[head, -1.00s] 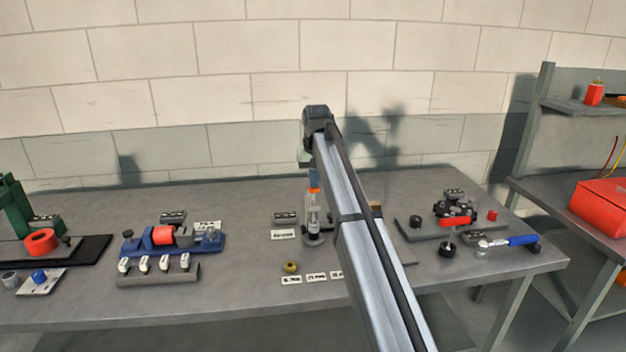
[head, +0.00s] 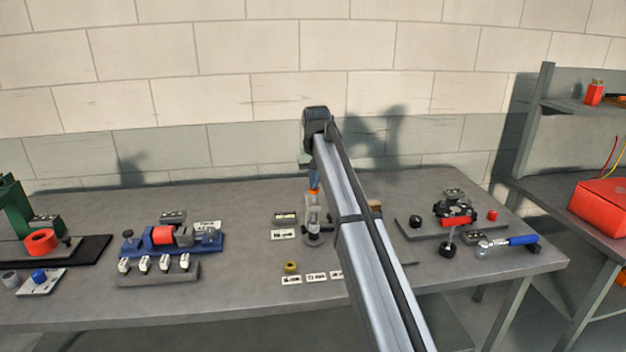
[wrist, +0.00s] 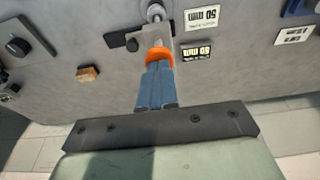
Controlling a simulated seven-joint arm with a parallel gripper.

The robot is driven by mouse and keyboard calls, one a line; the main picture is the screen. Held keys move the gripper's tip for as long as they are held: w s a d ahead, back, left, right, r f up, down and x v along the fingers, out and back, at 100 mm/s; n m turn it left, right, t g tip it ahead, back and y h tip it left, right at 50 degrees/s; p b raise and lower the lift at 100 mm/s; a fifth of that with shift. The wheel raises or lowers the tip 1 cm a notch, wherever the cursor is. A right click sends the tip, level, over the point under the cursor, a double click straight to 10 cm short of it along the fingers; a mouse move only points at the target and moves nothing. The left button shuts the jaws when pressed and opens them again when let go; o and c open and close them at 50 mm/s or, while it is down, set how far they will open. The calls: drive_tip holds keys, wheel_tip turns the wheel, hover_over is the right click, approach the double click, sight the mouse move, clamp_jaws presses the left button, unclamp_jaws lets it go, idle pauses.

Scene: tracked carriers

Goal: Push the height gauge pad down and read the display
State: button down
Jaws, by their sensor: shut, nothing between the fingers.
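The height gauge (head: 314,226) stands upright near the middle of the bench, with an orange pad (head: 313,191) on top. The pad also shows in the wrist view (wrist: 160,54). My gripper (head: 314,183), with blue fingers (wrist: 158,75), is shut and empty. It points down at the pad, and its tips appear to touch it. The gauge's small display (head: 286,217) stands to its left and looks lit. In the wrist view the display (wrist: 197,50) is upside down and seems to read 50 mm, though the digits are small. A white card (head: 283,234) lies before it.
A blue fixture (head: 172,240) stands left and a dark clamp fixture (head: 453,215) right, with a blue-handled wrench (head: 522,240). My arm hides the bench right of the gauge.

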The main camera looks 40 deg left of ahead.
drive_tip(key=shift+r, duration=3.3)
